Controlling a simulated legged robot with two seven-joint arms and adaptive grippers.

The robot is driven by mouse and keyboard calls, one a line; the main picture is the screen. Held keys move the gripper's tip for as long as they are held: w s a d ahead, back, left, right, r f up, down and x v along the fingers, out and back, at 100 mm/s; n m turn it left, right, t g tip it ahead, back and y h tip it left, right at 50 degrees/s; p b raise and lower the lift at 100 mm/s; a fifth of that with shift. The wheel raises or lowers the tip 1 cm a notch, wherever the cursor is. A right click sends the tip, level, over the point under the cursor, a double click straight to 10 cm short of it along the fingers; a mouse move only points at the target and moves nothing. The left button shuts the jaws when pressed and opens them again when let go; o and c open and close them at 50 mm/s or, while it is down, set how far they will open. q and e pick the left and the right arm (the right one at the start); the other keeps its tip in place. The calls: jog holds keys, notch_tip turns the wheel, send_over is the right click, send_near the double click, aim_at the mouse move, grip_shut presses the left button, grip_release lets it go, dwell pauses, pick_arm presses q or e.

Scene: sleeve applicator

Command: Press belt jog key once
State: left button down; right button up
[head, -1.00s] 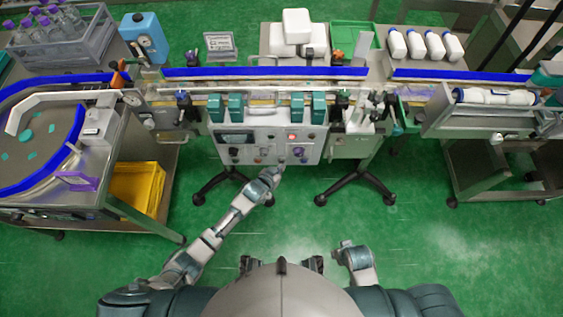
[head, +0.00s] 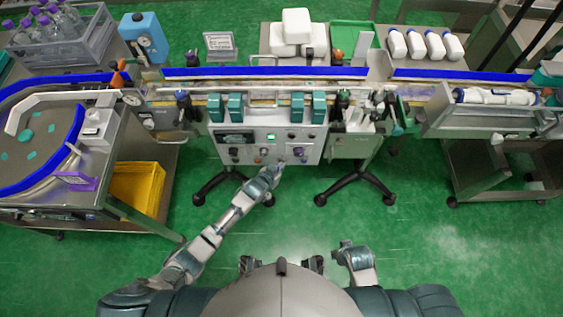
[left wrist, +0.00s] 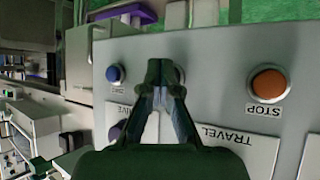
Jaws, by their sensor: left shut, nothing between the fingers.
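The control panel (head: 268,147) stands below the conveyor in the head view. A blue key (left wrist: 115,73) with a small label lies left of the tips, an orange STOP key (left wrist: 269,84) to the right. The fingers hide the panel behind them; I cannot tell whether they touch it or which key is belt jog. My right gripper (head: 345,245) is low in the head view, its fingers unclear.
A purple knob (left wrist: 116,130) sits close left of the fingers. The conveyor (head: 270,72) runs above the panel. A yellow bin (head: 137,188) stands under the left table. Green floor in front is clear.

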pick_arm(q)
jog(key=shift+s+r, duration=0.1)
jog(key=shift+s+p, duration=0.65)
jog(key=shift+s, duration=0.1)
jog(key=s+p, duration=0.3)
jog(key=s, duration=0.2)
dwell(0.3)
dwell(0.8)
